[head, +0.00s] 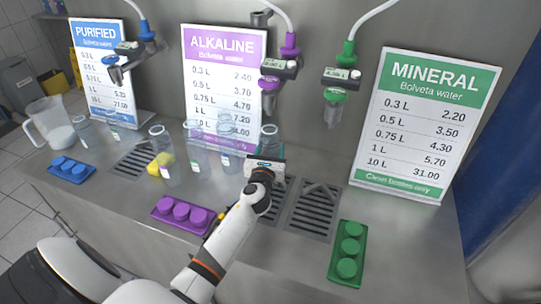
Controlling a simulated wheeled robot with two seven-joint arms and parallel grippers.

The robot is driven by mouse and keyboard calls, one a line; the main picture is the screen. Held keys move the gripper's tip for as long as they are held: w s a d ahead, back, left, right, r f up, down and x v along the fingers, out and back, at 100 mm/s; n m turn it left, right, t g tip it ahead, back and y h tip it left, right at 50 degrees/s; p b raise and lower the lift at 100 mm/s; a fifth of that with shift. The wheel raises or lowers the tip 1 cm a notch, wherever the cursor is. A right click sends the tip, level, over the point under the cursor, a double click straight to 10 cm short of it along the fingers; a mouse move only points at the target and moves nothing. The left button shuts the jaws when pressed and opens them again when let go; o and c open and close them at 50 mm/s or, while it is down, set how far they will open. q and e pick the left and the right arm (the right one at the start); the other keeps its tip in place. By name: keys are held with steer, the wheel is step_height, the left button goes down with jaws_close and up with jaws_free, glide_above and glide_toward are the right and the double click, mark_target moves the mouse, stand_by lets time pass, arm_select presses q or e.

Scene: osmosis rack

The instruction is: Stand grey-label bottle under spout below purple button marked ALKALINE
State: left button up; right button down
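The ALKALINE sign (222,85) is purple and stands at the back. A spout with purple fittings (271,82) hangs at its right edge. A purple pad with round buttons (182,213) lies in front on the counter. I cannot make out which bottle has a grey label. My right gripper is not in view.
Several clear bottles (229,150) stand left of the gripper, near a yellow object (160,160). Drain grates (312,210) are set in the counter. A green button pad (347,252), blue pad (71,170), jug (50,122) and MINERAL sign (428,125) surround them.

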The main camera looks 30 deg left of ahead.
arm_select(q)
steer(key=shift+f, duration=0.8)
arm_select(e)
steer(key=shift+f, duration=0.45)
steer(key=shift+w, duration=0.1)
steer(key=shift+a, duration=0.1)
arm_select(q)
steer(key=shift+f+b, duration=0.25)
steer(key=shift+b, duration=0.1)
steer(key=o, duration=1)
steer(key=shift+r, duration=0.1)
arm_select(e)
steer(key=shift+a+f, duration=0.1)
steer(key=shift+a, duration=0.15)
